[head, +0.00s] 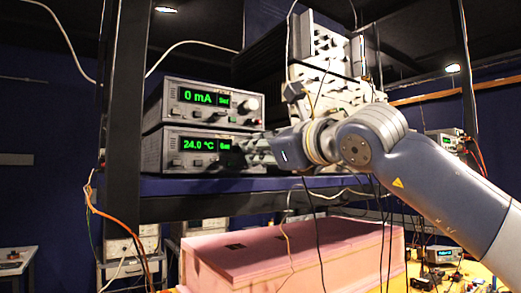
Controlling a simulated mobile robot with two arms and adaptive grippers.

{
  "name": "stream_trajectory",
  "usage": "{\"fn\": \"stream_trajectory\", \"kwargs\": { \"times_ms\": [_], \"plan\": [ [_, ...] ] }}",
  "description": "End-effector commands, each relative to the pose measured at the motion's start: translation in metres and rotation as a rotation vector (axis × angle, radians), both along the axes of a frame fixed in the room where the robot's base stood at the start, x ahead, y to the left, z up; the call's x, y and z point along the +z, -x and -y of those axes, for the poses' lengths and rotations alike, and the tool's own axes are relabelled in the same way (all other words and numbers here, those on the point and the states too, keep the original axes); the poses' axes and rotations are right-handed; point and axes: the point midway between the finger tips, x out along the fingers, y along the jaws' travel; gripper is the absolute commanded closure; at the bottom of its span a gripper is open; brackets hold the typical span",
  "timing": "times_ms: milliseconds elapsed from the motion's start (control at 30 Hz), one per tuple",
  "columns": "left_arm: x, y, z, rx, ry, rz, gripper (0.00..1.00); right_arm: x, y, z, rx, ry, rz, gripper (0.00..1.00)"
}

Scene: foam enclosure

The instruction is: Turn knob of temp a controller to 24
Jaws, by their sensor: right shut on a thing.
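The temperature controller (163,160) is the lower of two stacked grey boxes on the shelf. Its green display (193,144) reads 24.0 °C. My right gripper (246,147) reaches in from the right to the right end of its front panel, where the knob would be. It is shut on what seems to be that knob, which the fingers hide. My left gripper is not in view.
A second box (174,93) on top reads 0 mA and has its own knob (250,104). Shelf posts (121,110) and hanging cables flank the boxes. A pink foam enclosure (265,250) lies below the shelf. Panels of optical mounts (330,75) stand behind my arm.

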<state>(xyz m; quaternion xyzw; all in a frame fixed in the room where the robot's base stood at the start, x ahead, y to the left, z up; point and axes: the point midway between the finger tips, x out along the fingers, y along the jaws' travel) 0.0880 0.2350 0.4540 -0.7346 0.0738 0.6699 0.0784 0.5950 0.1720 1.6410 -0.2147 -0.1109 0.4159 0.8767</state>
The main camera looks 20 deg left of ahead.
Motion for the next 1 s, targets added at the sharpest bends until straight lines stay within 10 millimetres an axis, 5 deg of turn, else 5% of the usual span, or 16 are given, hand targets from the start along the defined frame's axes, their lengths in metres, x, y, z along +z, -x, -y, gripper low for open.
{"fn": "stream_trajectory", "kwargs": {
  "times_ms": [267, 300, 367, 767, 1000],
  "plan": [
    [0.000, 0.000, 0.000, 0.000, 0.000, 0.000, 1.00, 0.000, -0.001, 0.001, -0.001, 0.000, -0.001, 1.00],
    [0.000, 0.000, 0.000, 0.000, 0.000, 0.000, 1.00, 0.000, -0.001, 0.001, -0.001, 0.000, -0.001, 0.72],
    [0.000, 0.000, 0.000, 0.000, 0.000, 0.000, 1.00, 0.000, -0.001, 0.000, -0.001, 0.000, -0.001, 0.59],
    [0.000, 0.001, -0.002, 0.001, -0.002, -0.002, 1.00, 0.000, 0.001, 0.002, -0.001, -0.002, -0.001, 0.59],
    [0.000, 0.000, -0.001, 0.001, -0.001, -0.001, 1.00, 0.000, 0.017, 0.023, -0.001, -0.002, 0.002, 0.59]
  ]
}}
